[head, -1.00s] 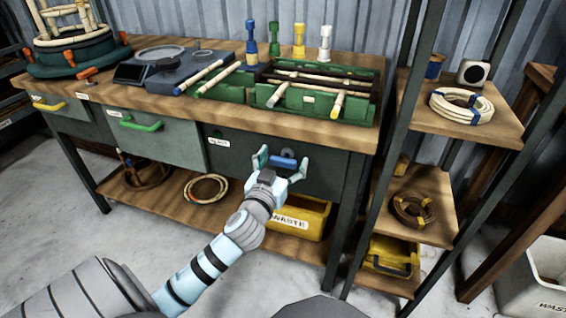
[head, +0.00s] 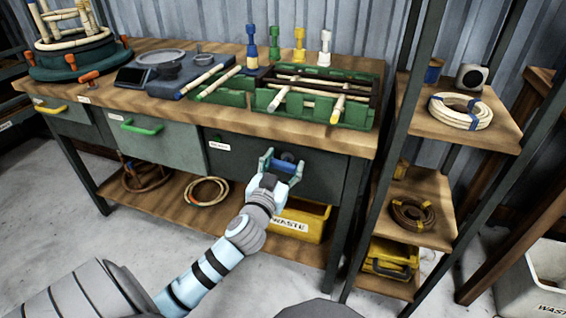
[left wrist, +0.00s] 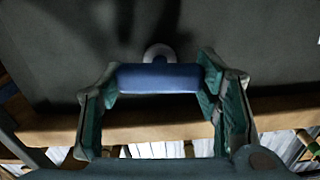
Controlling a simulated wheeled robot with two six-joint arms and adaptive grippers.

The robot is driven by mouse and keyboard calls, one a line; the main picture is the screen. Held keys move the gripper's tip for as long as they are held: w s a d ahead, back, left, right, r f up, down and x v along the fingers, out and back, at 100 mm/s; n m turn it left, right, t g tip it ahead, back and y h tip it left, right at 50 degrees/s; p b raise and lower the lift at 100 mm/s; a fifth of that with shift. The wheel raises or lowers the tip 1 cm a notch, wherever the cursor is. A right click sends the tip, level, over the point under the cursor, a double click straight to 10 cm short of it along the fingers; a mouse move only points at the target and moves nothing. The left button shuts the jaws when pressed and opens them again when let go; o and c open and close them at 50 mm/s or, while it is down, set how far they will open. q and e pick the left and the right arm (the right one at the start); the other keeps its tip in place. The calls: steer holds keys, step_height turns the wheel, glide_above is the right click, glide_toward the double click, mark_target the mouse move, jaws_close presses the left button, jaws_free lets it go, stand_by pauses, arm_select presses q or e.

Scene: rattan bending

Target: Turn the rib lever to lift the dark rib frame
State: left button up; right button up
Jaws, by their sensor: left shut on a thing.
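My left gripper (head: 282,163) is shut on a blue handle (head: 286,158) on the dark front panel (head: 238,160) under the bench top. In the left wrist view the blue handle (left wrist: 158,78) lies crosswise between the two green-padded fingers, with a pale ring behind it. I cannot tell if this handle is the rib lever. Dark bars (head: 374,92), perhaps the rib frame, show in the green tray (head: 268,99) on the bench, among pale rods. My right gripper is not in view.
The wooden bench top (head: 150,98) overhangs the panel just above my gripper. A yellow waste bin (head: 304,222) stands on the lower shelf below. A shelf post (head: 392,130) stands to the right. Colored pegs (head: 299,45) stand behind the tray.

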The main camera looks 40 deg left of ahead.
arm_select(q)
steer(key=m+p, duration=0.2)
steer(key=m, duration=0.1)
steer(key=shift+d+r, duration=0.1)
steer(key=shift+m+p, duration=0.3)
steer(key=shift+m, duration=0.2)
steer(key=m+p, duration=0.2)
steer(key=m, duration=0.3)
steer(key=shift+d, duration=0.1)
steer(key=m+p, duration=0.1)
steer(key=m, duration=0.2)
steer(key=shift+f, duration=0.2)
steer(key=shift+w+m+p, duration=0.1)
steer(key=shift+m+p, duration=0.25)
steer(key=shift+m, duration=0.65)
steer(key=shift+f+m+p, duration=0.15)
steer(key=shift+m+p, duration=0.2)
steer(key=shift+m, duration=1.05)
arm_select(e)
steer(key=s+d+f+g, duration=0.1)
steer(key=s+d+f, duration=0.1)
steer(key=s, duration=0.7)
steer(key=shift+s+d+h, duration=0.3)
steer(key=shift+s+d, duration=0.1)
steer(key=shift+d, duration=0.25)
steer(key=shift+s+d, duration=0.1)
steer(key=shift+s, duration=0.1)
